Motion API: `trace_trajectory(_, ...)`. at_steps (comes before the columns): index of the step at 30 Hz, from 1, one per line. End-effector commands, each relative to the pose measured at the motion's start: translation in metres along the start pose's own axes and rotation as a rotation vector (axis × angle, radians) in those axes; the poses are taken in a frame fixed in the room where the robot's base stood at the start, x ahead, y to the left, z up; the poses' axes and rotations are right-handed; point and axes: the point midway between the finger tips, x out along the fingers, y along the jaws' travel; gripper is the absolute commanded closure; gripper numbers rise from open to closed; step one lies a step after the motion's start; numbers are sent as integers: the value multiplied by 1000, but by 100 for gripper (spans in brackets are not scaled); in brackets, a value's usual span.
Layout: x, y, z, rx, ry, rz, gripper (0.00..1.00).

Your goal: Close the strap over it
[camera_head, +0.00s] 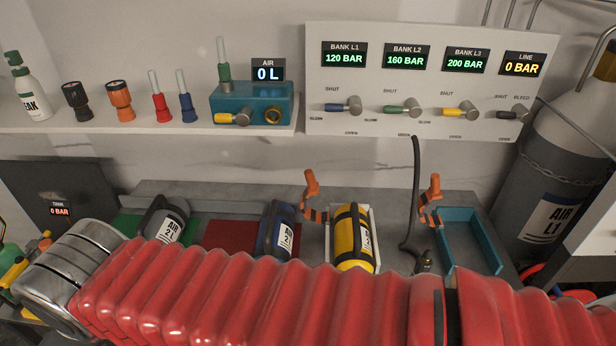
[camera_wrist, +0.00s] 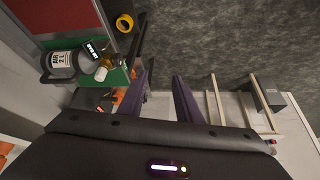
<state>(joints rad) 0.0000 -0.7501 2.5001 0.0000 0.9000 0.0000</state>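A yellow cylinder (camera_head: 347,240) with a black band lies in a white cradle (camera_head: 374,222) on the bench. An orange strap lever (camera_head: 311,188) stands raised at the cradle's left. A second raised orange lever (camera_head: 432,192) stands beside the blue open tray (camera_head: 470,222), which looks empty. My gripper (camera_wrist: 163,76) is open in the wrist view, with nothing between its fingers. It points at the floor area beside the green mat (camera_wrist: 118,78), away from the yellow cylinder. My gripper is not visible in the head view. The front of the bench is hidden by my red arm.
A grey cylinder (camera_head: 164,220) lies on the green mat at left; it also shows in the wrist view (camera_wrist: 70,63).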

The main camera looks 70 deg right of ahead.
Motion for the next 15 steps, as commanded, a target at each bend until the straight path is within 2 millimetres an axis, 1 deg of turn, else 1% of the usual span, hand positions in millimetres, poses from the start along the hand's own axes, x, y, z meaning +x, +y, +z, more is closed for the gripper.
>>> trace_trajectory(1, 0, 0, 0, 0, 0, 0, 69)
trace_trajectory(4, 0, 1, 0, -4, -3, 4, 62)
trace_trajectory(8, 5, 15, 1, -38, -30, 44, 61)
trace_trajectory(11, 12, 38, 5, -107, -82, 109, 61)
trace_trajectory(14, 19, 73, 11, -203, -166, 197, 61)
trace_trajectory(15, 22, 90, 14, -248, -210, 234, 61)
